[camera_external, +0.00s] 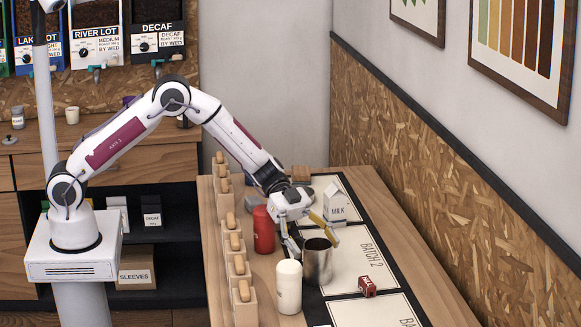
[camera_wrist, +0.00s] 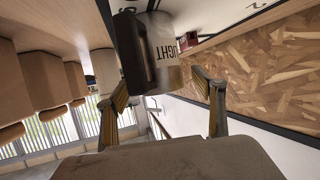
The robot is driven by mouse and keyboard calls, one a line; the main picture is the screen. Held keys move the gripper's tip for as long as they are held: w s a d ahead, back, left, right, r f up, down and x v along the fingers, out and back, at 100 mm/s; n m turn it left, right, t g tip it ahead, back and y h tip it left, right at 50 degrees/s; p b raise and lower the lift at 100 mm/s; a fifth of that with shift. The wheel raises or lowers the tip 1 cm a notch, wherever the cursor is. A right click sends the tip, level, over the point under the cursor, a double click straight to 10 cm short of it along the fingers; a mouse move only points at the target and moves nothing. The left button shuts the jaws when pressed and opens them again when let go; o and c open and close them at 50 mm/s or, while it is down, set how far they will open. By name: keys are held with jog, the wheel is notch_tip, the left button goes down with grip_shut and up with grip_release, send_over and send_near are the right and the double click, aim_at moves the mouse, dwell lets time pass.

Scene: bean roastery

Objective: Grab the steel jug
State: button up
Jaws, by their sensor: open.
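The steel jug (camera_external: 318,264) stands upright on the wooden table, near the "BATCH 2" card, in the outside view. My gripper (camera_external: 313,240) is open just above and behind it, its fingers spread on either side of the jug's upper part. In the wrist view my gripper (camera_wrist: 161,78) shows two spread fingers with a gap between them. A dark and pale cylindrical shape (camera_wrist: 133,50) lettered "LIGHT" shows beyond the fingertips; I cannot tell whether the lettering is on it or reflected. Contact between fingers and jug cannot be seen.
A white canister (camera_external: 289,289) stands close at the jug's front left. A red bottle (camera_external: 264,230) is behind left, a milk carton (camera_external: 335,206) behind. A small red box (camera_external: 367,287) lies right. Wooden holders (camera_external: 238,268) line the left edge; a chipboard wall (camera_external: 440,190) bounds the right.

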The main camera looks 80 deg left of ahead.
jog(key=shift+x, duration=0.9)
jog(key=shift+c, duration=0.3)
jog(key=c, duration=1.3)
jog(key=shift+r, duration=0.2)
notch_tip(320, 180, up, 10)
jog(key=shift+f, duration=0.1)
